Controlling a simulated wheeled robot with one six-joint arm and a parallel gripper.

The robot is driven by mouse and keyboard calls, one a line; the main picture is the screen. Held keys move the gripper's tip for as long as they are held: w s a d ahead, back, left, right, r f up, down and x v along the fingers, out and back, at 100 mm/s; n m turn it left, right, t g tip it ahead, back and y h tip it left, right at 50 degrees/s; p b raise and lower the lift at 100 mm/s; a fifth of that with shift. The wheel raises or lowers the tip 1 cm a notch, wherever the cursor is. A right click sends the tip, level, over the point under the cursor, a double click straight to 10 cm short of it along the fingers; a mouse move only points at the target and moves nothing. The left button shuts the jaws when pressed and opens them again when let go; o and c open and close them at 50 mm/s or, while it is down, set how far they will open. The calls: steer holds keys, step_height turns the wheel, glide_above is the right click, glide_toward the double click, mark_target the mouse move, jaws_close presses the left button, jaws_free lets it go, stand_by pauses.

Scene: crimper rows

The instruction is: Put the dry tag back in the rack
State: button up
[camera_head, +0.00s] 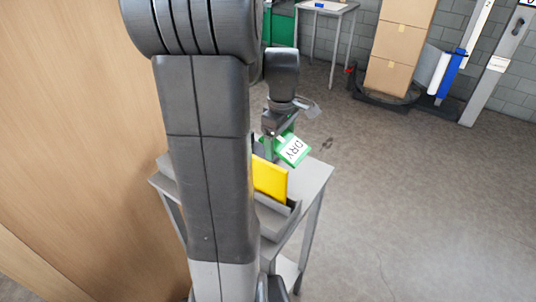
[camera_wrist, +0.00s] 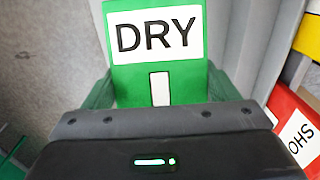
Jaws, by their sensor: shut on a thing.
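The dry tag (camera_head: 293,150) is a green plate with a white label reading DRY. My gripper (camera_head: 272,138) is shut on it and holds it tilted above the grey table. In the wrist view the dry tag (camera_wrist: 158,75) fills the top middle, between the fingers. The rack (camera_head: 275,222) is grey and stands on the table below the tag, with a yellow tag (camera_head: 270,180) upright in it. My arm hides the rack's left part. In the wrist view a red tag (camera_wrist: 295,125) with partly visible lettering is at the right, apart from the dry tag.
The grey table (camera_head: 318,175) has a bare strip at its far right. A wooden panel (camera_head: 70,130) rises close on the left. Stacked cartons (camera_head: 400,45) and another table (camera_head: 327,8) stand at the back. The floor to the right is clear.

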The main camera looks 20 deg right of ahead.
steer(key=shift+f, duration=3.1)
steer(key=shift+f, duration=0.15)
steer(key=o, duration=1)
